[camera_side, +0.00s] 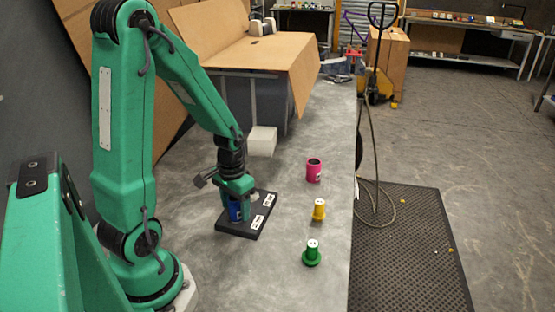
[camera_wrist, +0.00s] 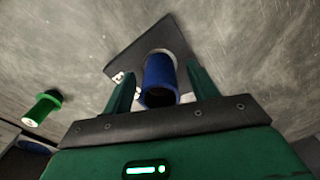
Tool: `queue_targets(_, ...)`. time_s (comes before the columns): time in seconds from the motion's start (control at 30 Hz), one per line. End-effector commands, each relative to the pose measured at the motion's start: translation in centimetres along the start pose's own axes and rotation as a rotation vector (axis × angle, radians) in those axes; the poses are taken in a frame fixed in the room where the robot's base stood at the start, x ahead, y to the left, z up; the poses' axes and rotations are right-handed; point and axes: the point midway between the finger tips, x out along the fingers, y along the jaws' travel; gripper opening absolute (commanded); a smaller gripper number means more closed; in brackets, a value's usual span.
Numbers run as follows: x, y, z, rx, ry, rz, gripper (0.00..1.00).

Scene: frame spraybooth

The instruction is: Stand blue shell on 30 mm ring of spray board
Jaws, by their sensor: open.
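The blue shell (camera_side: 235,211) stands on the black spray board (camera_side: 247,233), at the board's left part in the side view. My gripper (camera_side: 238,200) is over the shell with its fingers down beside it. In the wrist view the blue shell (camera_wrist: 160,74) is between the two open fingers of my gripper (camera_wrist: 161,70), with a visible gap at the right finger. The board (camera_wrist: 130,54) lies beyond and under it. The shell looks about upright. A pale arc shows at the shell's far end; I cannot tell which ring it is on.
A pink cup-like cylinder (camera_side: 313,171), a yellow flanged piece (camera_side: 319,210) and a green flanged piece (camera_side: 312,254) stand right of the board. A white block (camera_side: 262,141) stands behind it. The bench's right edge lies beyond the loose pieces.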

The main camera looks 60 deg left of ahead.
Motion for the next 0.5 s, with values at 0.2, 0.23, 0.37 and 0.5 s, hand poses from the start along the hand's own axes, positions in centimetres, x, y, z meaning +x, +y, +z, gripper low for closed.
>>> queue_targets(0.2,-0.2,0.0,0.0,0.0,0.0,0.0,0.59)
queue_targets(0.23,-0.3,0.0,0.0,0.0,0.001,0.0,0.59)
queue_targets(0.37,-0.9,0.0,-0.1,0.0,0.002,0.0,0.59)
queue_targets(0.5,-2.1,0.0,-0.1,0.0,0.003,-0.001,0.59)
